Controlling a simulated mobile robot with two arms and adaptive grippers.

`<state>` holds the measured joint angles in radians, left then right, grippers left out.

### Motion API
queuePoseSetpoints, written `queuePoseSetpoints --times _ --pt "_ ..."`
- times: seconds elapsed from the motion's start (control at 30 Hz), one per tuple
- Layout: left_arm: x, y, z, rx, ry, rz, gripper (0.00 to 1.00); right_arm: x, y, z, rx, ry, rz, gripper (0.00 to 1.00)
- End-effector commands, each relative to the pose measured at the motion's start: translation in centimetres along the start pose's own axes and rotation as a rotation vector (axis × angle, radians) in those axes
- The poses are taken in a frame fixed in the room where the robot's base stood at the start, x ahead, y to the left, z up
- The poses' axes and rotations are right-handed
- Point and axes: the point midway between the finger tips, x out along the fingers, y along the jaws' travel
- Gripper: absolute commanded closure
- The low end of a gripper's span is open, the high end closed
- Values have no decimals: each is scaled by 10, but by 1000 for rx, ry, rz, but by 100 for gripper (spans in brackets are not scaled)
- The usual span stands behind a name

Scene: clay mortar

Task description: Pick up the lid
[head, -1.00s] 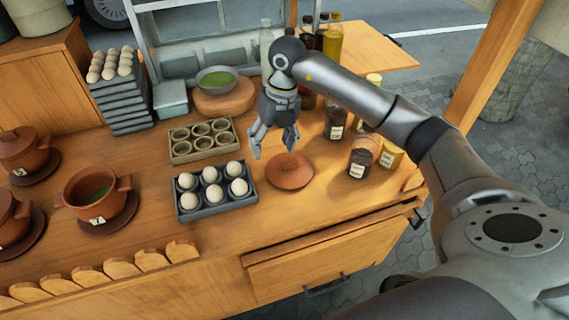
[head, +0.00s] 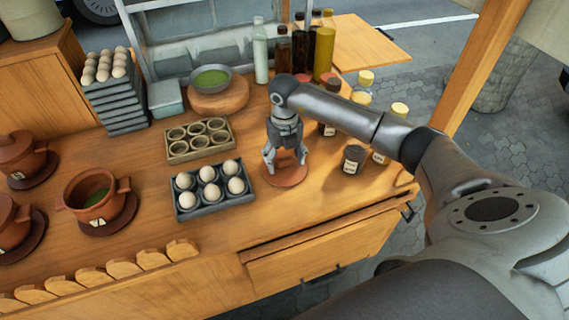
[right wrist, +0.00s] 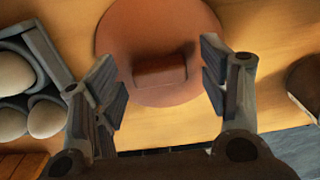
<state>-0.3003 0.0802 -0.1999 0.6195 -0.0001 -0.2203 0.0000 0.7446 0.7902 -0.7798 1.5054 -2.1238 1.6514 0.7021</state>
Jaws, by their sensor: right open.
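The lid (head: 286,177) is a round reddish-brown clay disc lying on the wooden counter, right of the egg tray. In the right wrist view the lid (right wrist: 125,35) shows its raised block-shaped handle (right wrist: 159,69). My right gripper (head: 286,168) is open and points down over the lid, hiding part of it in the head view. In the right wrist view the two fingers (right wrist: 165,90) stand apart on either side of the handle, with gaps to it. I cannot tell how high the fingertips are above the lid. My left gripper is not in view.
An egg tray (head: 212,209) stands close left of my right gripper. An empty cup tray (head: 200,155) lies behind it. Several jars (head: 353,159) stand to the right, bottles (head: 323,53) at the back. A lidless clay pot (head: 78,205) sits at left. Counter in front of the lid is clear.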

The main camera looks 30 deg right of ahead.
Motion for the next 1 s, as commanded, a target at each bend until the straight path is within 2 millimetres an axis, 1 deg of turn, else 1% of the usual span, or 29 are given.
queuePoseSetpoints --times 0.1,0.27,0.3,0.7,1.0 --pt "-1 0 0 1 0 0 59 6 0 0 0 0 -1 32" --pt "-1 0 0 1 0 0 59 7 0 0 -1 -1 -1 32" --pt "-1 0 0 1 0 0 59 7 0 0 -1 -1 -1 33" --pt "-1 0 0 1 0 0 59 6 0 0 -1 -1 -1 84" --pt "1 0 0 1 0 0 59 4 0 0 -1 -2 0 84"
